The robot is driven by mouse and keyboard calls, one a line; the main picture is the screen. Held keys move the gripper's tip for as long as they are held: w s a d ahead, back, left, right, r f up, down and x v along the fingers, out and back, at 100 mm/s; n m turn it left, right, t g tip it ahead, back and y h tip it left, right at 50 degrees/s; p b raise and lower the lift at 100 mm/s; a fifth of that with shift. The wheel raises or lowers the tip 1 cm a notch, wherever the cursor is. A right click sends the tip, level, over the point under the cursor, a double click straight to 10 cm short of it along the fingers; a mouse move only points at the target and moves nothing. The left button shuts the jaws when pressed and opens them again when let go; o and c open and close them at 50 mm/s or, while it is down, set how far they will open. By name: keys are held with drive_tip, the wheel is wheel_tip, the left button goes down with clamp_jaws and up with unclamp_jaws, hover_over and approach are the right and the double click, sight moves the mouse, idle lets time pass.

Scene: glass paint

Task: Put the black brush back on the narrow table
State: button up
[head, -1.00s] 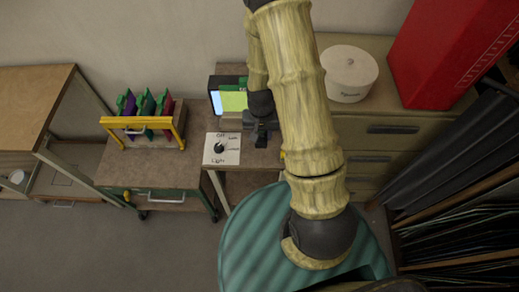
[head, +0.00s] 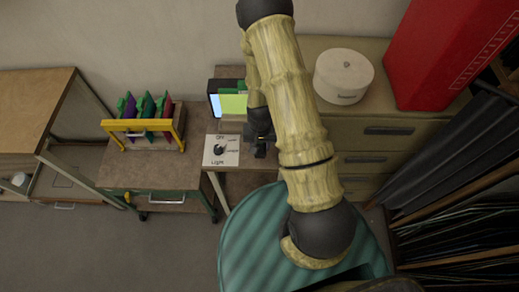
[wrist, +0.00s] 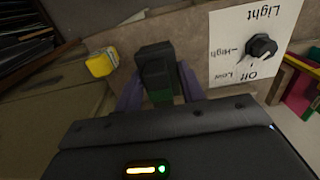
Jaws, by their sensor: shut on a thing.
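My gripper (wrist: 160,85) is shut on a dark block-like thing, which I take to be the black brush (wrist: 155,65), in the wrist view. Some green shows below its black part. In the head view my gripper (head: 260,143) is over the narrow table (head: 250,184), just right of the light-dial card. The arm covers much of this area. I cannot tell whether the brush touches the tabletop.
The light-dial card (head: 221,150) is close left of the gripper. A yellow-framed rack (head: 145,126) stands further left. A white round container (head: 343,76) sits on the drawer cabinet (head: 390,128) to the right. A small yellow thing (wrist: 101,64) shows in the wrist view.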

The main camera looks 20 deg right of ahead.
sight(260, 150)
drive_tip(key=shift+w+f+p, duration=0.1)
drive_tip(key=shift+f+p, duration=0.65)
drive_tip(key=shift+f, duration=1.35)
drive_tip(key=o, duration=1.1)
drive_tip(key=shift+r, duration=0.1)
drive_tip(key=shift+r+b, duration=2.05)
drive_tip(key=shift+r, duration=3.9)
